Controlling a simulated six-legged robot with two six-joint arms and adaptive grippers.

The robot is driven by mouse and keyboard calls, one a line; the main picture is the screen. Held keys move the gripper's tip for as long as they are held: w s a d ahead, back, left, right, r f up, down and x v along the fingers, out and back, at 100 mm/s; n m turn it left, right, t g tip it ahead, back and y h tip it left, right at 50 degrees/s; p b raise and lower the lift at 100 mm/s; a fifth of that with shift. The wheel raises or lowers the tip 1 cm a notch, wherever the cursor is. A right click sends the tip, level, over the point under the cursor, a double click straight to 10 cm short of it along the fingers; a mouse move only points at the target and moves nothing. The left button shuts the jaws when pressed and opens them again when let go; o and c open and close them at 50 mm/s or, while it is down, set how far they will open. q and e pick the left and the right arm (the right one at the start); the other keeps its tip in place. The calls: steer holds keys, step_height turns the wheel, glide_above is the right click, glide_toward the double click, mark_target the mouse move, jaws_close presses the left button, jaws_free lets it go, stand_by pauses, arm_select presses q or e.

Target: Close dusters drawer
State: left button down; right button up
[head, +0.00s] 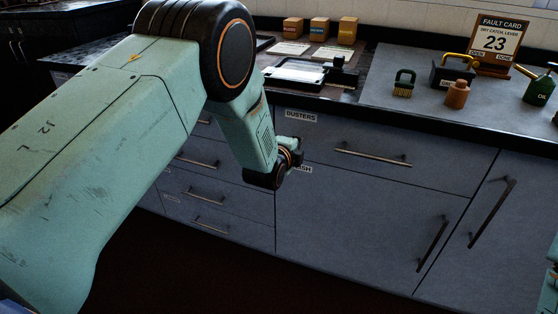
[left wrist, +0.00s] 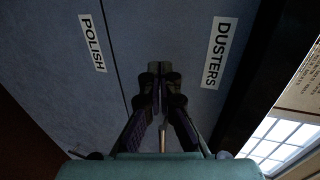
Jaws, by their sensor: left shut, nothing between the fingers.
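The dusters drawer (head: 340,135) is the wide grey-blue top front under the worktop, with a DUSTERS label and a long bar handle (head: 373,154). It looks flush with the cabinet, with no visible gap. Its front also fills the middle of the left wrist view (left wrist: 185,35). My left gripper (head: 297,150) is shut and empty at the left end of this front, just below the label. In the left wrist view its fingertips (left wrist: 159,70) lie over the dusters front near the seam; I cannot tell whether they touch. My right gripper is not in view.
Below is the polish front (head: 350,215), its label partly hidden by my gripper. A stack of drawers (head: 195,190) stands left. The floor in front is clear.

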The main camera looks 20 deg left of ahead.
arm_select(q)
steer(key=p+v, duration=0.3)
steer(key=v, duration=0.8)
steer(key=s+a+f+n+g, duration=0.1)
steer(key=s+f+n+g, duration=0.3)
steer(key=s+f+n, duration=0.5)
steer(key=s+a+f+n+g, duration=0.2)
steer(key=s+f+n+g, duration=0.3)
steer(key=s, duration=0.5)
steer(key=s+f+n+g, duration=0.2)
steer(key=s+f, duration=0.1)
steer(key=s, duration=0.9)
steer(key=s+f+n+g, duration=0.3)
steer(key=s, duration=0.9)
steer(key=shift+s+a+f+g+y, duration=0.3)
steer(key=shift+a, duration=0.1)
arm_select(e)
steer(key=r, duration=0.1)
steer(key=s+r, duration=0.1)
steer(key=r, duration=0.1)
